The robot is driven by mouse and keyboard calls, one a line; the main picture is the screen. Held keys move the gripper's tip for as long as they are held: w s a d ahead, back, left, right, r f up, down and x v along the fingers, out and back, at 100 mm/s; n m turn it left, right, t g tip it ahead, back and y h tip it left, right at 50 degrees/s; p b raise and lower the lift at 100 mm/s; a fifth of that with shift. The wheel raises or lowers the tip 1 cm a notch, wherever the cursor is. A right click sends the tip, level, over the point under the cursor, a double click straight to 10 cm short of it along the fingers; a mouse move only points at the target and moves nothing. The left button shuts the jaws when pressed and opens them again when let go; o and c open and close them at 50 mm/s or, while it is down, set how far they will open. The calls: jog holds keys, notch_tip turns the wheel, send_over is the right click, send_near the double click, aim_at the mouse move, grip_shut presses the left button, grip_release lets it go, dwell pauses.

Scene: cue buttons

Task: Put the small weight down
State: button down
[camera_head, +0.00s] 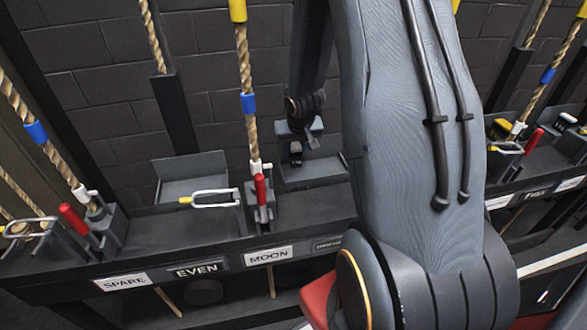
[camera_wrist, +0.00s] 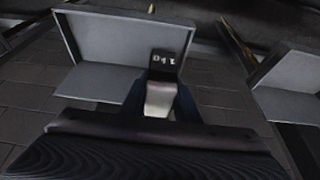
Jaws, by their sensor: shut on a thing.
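The small weight shows in the wrist view as a dark-topped block (camera_wrist: 163,62) with pale markings and a lighter lower part. My gripper (camera_wrist: 160,92) is shut on it, one finger on each side. In the head view my gripper (camera_head: 298,143) hangs in front of a grey angled shelf (camera_head: 325,172), with the small dark weight (camera_head: 296,156) at its tip. In the wrist view a grey shelf with an upright back (camera_wrist: 110,38) lies just beyond the weight. I cannot tell whether the weight touches it.
Another grey shelf (camera_head: 190,165) stands left in the head view. Ropes, a red-handled lever (camera_head: 262,190) and a white-and-yellow U-shaped piece (camera_head: 212,197) are close by. Labels SPARE (camera_head: 125,282), EVEN (camera_head: 198,269) and MOON (camera_head: 269,256) mark the rail. My arm hides the middle right.

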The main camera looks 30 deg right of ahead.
aim_at(294, 163)
jog(key=shift+w+f+b, duration=0.1)
jog(key=shift+f+b, duration=0.4)
jog(key=shift+f, duration=0.1)
jog(key=shift+f, duration=0.1)
notch_tip(294, 163, down, 4)
jog(key=b, duration=0.4)
jog(key=shift+r, duration=0.25)
jog(key=shift+f, duration=0.15)
jog(key=c, duration=1.6)
grip_release()
jog(key=shift+c, duration=0.2)
jog(key=p+v, duration=0.8)
jog(key=v, duration=0.4)
jog(key=shift+s+p, duration=0.2)
jog(key=shift+p, duration=0.15)
